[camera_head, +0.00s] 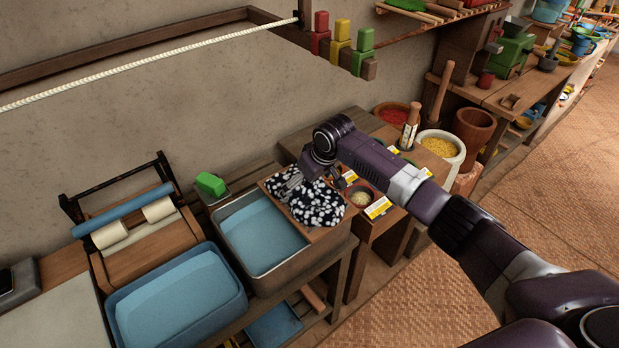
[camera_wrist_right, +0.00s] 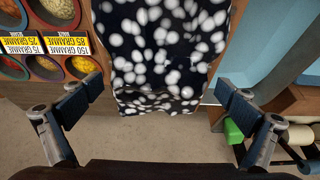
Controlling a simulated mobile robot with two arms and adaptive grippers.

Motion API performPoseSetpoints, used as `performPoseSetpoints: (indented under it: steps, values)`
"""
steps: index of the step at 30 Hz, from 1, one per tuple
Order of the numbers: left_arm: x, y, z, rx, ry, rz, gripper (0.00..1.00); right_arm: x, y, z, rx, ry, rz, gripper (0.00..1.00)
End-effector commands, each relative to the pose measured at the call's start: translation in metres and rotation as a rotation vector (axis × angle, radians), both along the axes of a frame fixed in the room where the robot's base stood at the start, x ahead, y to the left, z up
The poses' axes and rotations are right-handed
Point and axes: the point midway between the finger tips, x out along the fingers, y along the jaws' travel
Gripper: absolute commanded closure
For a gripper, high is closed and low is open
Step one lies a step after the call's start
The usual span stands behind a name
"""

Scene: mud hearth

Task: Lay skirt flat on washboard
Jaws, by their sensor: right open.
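The skirt (camera_head: 318,203) is dark cloth with white dots. It lies over a wooden board (camera_head: 328,236), which looks like the washboard, at the right end of the water basin (camera_head: 262,236). Cloth covers most of the board. In the right wrist view the skirt (camera_wrist_right: 165,45) hangs down the middle between the two finger sides. My right gripper (camera_head: 291,184) is over the skirt's back left part. Its fingers are wide apart in the wrist view (camera_wrist_right: 162,108), and I cannot tell whether they touch the cloth. My left gripper is not in view.
A blue tub (camera_head: 180,297) and a roller wringer (camera_head: 130,222) stand left of the basin. A green block (camera_head: 210,184) sits behind the basin. Small bowls with yellow labels (camera_head: 378,207) stand close right of the skirt. A wall rises close behind.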

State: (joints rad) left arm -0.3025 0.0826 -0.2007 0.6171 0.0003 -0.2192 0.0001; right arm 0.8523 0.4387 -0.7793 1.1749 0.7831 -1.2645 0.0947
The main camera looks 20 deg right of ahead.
Motion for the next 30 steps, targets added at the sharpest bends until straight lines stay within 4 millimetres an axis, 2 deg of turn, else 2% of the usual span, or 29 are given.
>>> performPoseSetpoints:
  steps: [5, 12, 18, 25, 28, 30]
  values:
    - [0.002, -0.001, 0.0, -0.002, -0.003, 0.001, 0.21, -0.009, -0.004, 0.027, 0.0, -0.006, 0.001, 0.0]
    - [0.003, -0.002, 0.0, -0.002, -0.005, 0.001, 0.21, -0.027, -0.011, 0.075, 0.001, -0.007, 0.001, 0.0]
    - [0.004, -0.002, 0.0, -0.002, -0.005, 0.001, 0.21, -0.037, -0.014, 0.101, 0.002, -0.006, 0.001, 0.0]
    - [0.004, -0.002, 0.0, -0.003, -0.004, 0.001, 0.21, -0.041, -0.014, 0.107, 0.002, -0.004, 0.001, 0.0]
    - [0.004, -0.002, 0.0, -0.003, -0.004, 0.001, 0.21, -0.049, -0.007, 0.096, 0.002, 0.002, 0.016, 0.0]
    - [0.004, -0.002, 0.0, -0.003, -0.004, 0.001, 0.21, -0.062, 0.005, 0.08, 0.005, 0.008, 0.039, 0.0]
